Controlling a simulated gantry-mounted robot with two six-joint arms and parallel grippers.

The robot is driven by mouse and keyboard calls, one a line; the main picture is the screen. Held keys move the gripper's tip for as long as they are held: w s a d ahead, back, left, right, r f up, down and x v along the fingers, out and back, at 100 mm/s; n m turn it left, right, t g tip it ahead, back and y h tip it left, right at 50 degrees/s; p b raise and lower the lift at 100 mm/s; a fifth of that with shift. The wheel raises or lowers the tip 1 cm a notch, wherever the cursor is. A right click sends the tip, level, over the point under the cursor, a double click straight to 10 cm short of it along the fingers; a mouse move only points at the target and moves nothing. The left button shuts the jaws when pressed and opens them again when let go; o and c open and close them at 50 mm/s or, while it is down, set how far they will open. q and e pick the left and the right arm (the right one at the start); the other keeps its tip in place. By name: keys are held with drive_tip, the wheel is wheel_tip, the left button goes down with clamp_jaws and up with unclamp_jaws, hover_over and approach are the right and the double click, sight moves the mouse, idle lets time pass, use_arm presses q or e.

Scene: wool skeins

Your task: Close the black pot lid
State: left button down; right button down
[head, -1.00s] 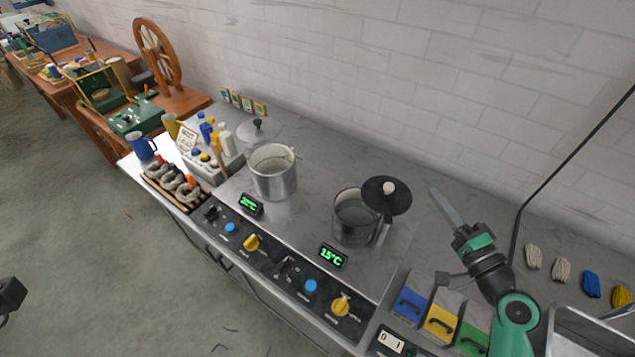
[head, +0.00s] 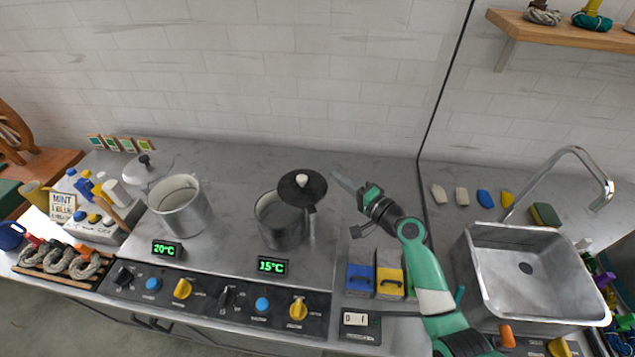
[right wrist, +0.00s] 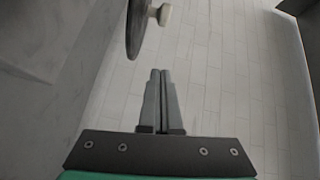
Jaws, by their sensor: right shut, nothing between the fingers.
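The black pot lid (head: 301,187) with a pale knob stands raised and tilted open at the back right rim of the grey pot (head: 279,228), so the pot's mouth shows. In the right wrist view the lid (right wrist: 135,28) is seen nearly edge-on, with its knob at upper centre. My right gripper (head: 338,178) is just right of the lid in the head view, apart from it. Its fingers (right wrist: 160,74) are together and empty, pointing toward the wall. My left gripper is not in view.
A second metal pot (head: 184,212) stands open on the left, its lid (head: 146,168) on the counter behind. Knobs line the front panel (head: 222,294). Blue and yellow boxes (head: 389,283) and a sink (head: 520,275) lie to the right. The wall is close behind.

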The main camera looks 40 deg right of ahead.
sight(317, 187)
drive_tip(key=shift+w+a+f, duration=0.2)
drive_tip(key=shift+w+a, duration=0.75)
drive_tip(key=shift+w, duration=0.05)
drive_tip(key=shift+w+a+f, duration=0.2)
drive_tip(key=shift+w+a, duration=0.75)
drive_tip(key=shift+w, duration=0.05)
